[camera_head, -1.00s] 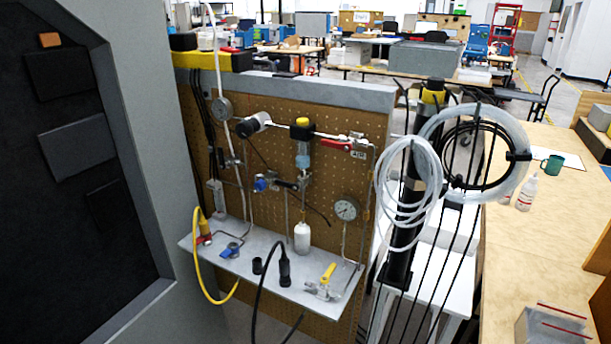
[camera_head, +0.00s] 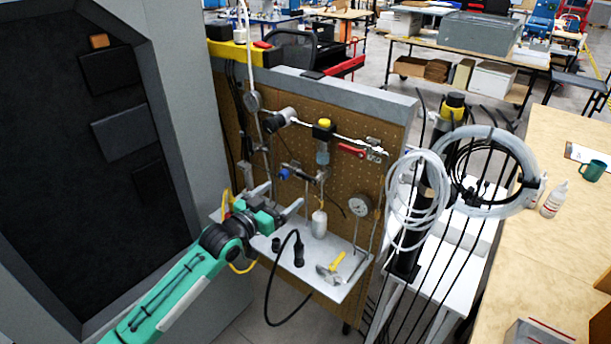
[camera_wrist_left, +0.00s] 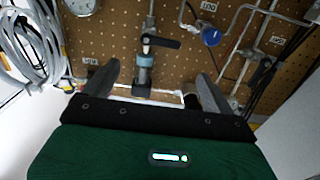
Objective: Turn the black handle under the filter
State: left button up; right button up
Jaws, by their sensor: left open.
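The filter (camera_head: 322,156), with a pale blue bowl, hangs below a black body with a yellow cap on the pegboard in the head view. The small black handle (camera_head: 311,178) sits just under it, right of a blue knob. The left wrist view shows the panel upside down, with the black handle (camera_wrist_left: 160,41) crosswise on the pipe above the filter's blue collar (camera_wrist_left: 144,60). My left gripper (camera_head: 281,197) is open and empty in front of the panel, left of and below the handle. In the left wrist view its fingers (camera_wrist_left: 157,72) are spread either side of the filter. My right gripper is out of view.
A grey shelf (camera_head: 343,287) below carries a yellow-handled valve (camera_head: 337,261), a black plug (camera_head: 298,251) and a white bottle (camera_head: 319,224). A pressure gauge (camera_head: 360,205) is at right. Coiled hoses (camera_head: 415,195) hang beside the panel. A red-handled valve (camera_head: 350,150) is above right.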

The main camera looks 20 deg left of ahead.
aim_at(306, 176)
pick_arm(q)
jog(key=p+x, duration=0.2)
jog(key=x, duration=0.8)
jog(key=shift+w+f, duration=0.1)
jog(key=shift+w, duration=0.05)
jog(key=c, duration=1)
